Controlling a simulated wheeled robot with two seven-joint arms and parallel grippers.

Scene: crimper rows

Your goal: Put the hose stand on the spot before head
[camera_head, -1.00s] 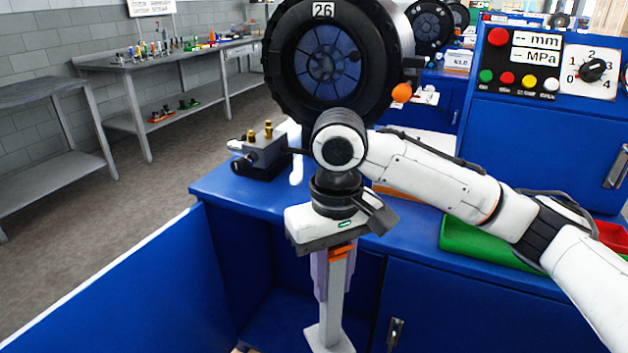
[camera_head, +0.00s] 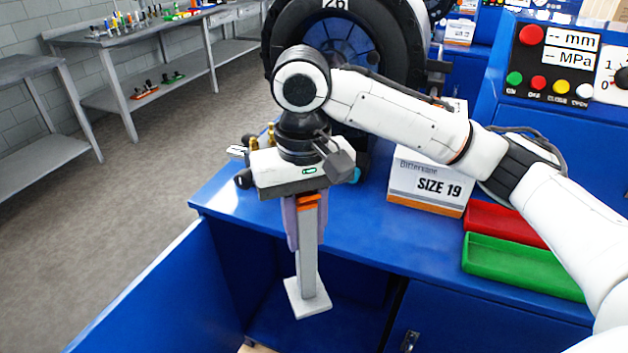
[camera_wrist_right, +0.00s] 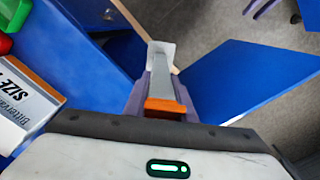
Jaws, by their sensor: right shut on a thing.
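The hose stand (camera_head: 308,262) is a grey post with a flat square foot. It hangs upright, foot down, in front of the blue bench's front edge. My right gripper (camera_head: 303,212) is shut on its upper part, just below an orange piece. In the right wrist view the purple-grey fingers (camera_wrist_right: 163,92) lie on both sides of the stand (camera_wrist_right: 160,62). The crimper head (camera_head: 276,38), a big black ring marked 26, stands on the bench behind my right wrist, which partly covers it. No marked spot before the head is visible. My left gripper is not in view.
The blue bench top (camera_head: 365,228) is bare before the head. A SIZE 19 box (camera_head: 428,184), a red tray (camera_head: 500,222) and a green tray (camera_head: 520,268) are to the right. A small fitting with brass knobs is partly hidden behind the gripper.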

